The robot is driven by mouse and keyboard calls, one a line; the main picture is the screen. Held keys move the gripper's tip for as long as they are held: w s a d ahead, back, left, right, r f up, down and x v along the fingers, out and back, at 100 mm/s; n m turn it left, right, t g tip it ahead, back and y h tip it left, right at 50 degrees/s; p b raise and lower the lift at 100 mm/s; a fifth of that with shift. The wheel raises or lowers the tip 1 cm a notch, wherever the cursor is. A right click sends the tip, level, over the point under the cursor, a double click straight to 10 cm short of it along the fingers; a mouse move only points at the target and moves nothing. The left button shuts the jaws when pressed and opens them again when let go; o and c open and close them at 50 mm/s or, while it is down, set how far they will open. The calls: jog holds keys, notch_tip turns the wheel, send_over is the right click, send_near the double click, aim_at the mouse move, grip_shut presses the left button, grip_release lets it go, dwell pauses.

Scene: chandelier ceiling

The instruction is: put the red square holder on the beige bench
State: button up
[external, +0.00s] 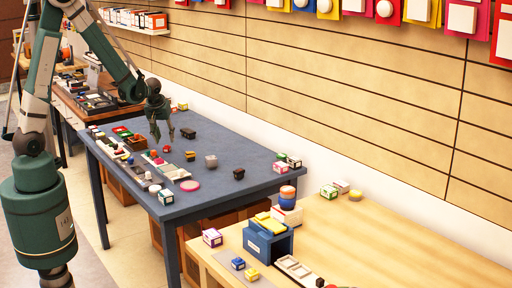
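The beige bench (400,250) is the light wooden surface at the lower right. My gripper (163,138) hangs over the blue-grey table (235,143), pointing down with its fingers apart and nothing visible between them. A small red thing (153,153) sits on the table just below and left of the fingers, and a small red round thing (167,149) is close by. Other small red items stand near the table's left side. The pieces are too small to tell which is the red square holder.
The table carries a black box (188,133), a grey cup (211,161), a dark block (239,174) and a pink disc (190,186). On the bench stand a blue box (268,242) and a white tray (297,270). The bench's right part is clear.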

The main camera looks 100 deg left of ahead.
aim_at(167, 147)
jog(key=shift+b+x, duration=0.65)
jog(key=shift+x, duration=1.95)
jog(key=shift+c, duration=0.3)
jog(key=c, duration=0.9)
